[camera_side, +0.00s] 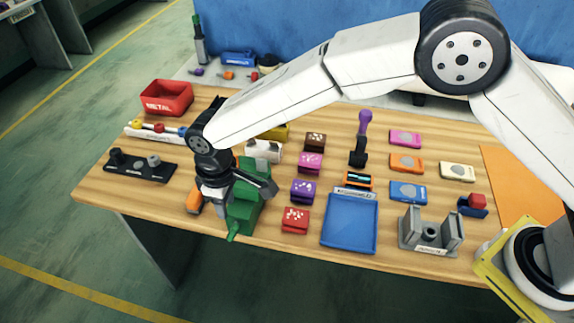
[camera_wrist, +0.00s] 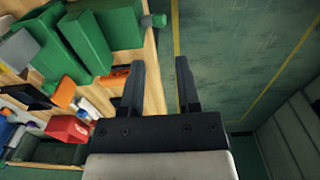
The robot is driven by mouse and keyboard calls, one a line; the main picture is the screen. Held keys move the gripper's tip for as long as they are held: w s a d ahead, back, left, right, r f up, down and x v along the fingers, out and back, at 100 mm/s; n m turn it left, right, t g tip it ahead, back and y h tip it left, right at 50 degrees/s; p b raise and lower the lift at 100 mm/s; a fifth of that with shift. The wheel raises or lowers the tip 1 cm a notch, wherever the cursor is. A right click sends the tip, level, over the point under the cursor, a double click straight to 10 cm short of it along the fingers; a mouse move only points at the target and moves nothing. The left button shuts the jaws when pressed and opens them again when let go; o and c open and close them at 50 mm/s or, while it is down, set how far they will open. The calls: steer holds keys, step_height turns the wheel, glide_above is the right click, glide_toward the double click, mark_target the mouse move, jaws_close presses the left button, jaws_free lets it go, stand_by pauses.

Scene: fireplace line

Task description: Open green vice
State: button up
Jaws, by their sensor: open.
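The green vice (camera_side: 245,208) stands at the front edge of the wooden table in the side view, partly hidden behind my gripper. Its green handle (camera_side: 233,233) sticks out past the table edge. In the wrist view the vice's green blocks (camera_wrist: 88,38) fill the upper left, and a round greyish-green end piece (camera_wrist: 153,20) shows beyond my left fingertip. My gripper (camera_wrist: 160,72) is open and empty, its fingers apart, with floor visible between them. In the side view my gripper (camera_side: 246,193) is over the vice's near end. I cannot tell whether it touches the vice, or how wide the jaws stand.
An orange object (camera_side: 194,201) lies just left of the vice. A black holder (camera_side: 142,166) is farther left, and a red METAL bin (camera_side: 167,97) is behind. Red (camera_side: 295,220) and purple (camera_side: 303,191) blocks and a blue tray (camera_side: 350,222) stand to the right.

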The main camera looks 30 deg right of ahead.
mark_target(234, 229)
steer(key=shift+f, duration=0.1)
steer(key=shift+f, duration=3.8)
jaws_close()
